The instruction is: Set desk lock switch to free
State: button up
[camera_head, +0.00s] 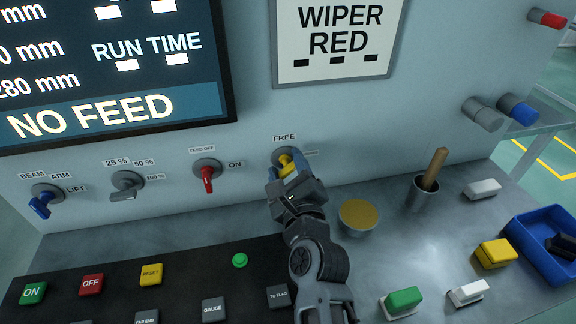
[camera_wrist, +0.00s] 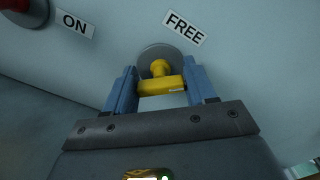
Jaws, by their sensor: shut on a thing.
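The desk lock switch is a yellow handle (camera_head: 285,160) on a round grey base (camera_head: 278,154), set in the upright panel below a FREE label (camera_head: 284,138). A second label right of it is too small to read. In the wrist view the yellow handle (camera_wrist: 159,86) lies between the two blue fingers of my gripper (camera_wrist: 161,88), with the FREE label (camera_wrist: 184,27) up and to the right. My gripper (camera_head: 288,172) is shut on the handle, which it partly hides in the head view. I cannot tell which label the handle is turned to.
A red switch (camera_head: 207,177) marked ON is left of my gripper, with grey (camera_head: 126,186) and blue (camera_head: 42,204) switches beyond. A gold-topped round thing (camera_head: 359,217) and a cup with a wooden handle (camera_head: 424,190) stand on the desk to the right.

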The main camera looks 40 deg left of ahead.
jog(key=n, duration=0.5)
jog(key=shift+f+n, duration=0.1)
jog(key=shift+n, duration=0.2)
jog(key=shift+s+n+b, duration=0.1)
jog(key=shift+n+b, duration=0.3)
jog(key=shift+n, duration=1.7)
jog(key=shift+a+f, duration=0.1)
jog(key=shift+c, duration=0.3)
jog(key=o, duration=1)
jog(key=shift+v, duration=3.95)
